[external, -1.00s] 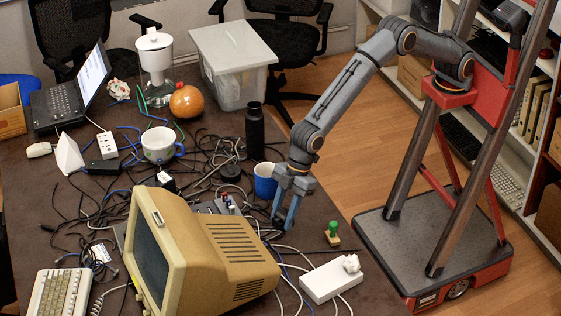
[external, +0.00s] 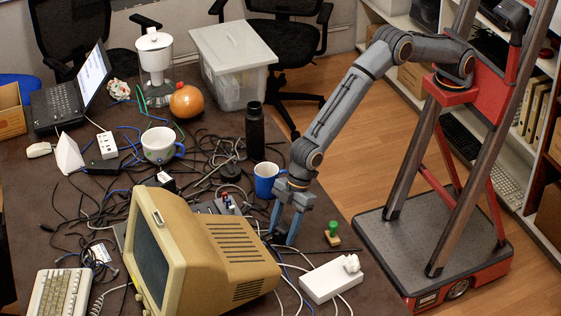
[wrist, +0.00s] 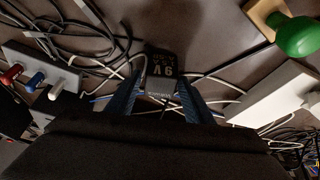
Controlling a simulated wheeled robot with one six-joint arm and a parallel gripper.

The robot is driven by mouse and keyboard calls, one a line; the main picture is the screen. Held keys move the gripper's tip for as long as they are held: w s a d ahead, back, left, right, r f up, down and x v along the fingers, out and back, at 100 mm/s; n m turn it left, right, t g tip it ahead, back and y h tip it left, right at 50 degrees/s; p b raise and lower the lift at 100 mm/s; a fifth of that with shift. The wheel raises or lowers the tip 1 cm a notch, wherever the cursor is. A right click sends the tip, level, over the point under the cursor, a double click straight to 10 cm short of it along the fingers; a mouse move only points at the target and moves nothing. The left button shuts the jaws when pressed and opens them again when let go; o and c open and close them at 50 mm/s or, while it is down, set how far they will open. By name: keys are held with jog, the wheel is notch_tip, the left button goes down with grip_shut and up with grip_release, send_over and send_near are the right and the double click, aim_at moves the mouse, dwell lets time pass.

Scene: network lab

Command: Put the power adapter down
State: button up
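In the external view my gripper (external: 283,238) is low at the table, right of the old computer. The adapter is hard to make out there among dark cables and fingers.
A beige computer (external: 205,255) stands close on the left. A blue mug (external: 264,186) is just behind my gripper. A white box (external: 331,279) and a green-handled stamp (external: 333,236) are on the right.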

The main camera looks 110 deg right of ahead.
jog(key=shift+o, duration=0.3)
jog(key=shift+r, duration=0.3)
jog(key=b+v, duration=0.1)
jog(key=v, duration=1.1)
jog(key=s+d+m+g+h, duration=0.1)
jog(key=s+d+m, duration=0.1)
jog(key=s+d, duration=1.1)
jog(key=s+d+m+g+h, duration=0.1)
jog(key=s+d+g, duration=0.1)
jog(key=s+d, duration=1.1)
jog(key=s+f+m, duration=0.1)
jog(key=s, duration=1.5)
jog(key=shift+s+f+g, duration=0.15)
jog(key=shift+s+g, duration=0.2)
jog(key=shift+g, duration=0.05)
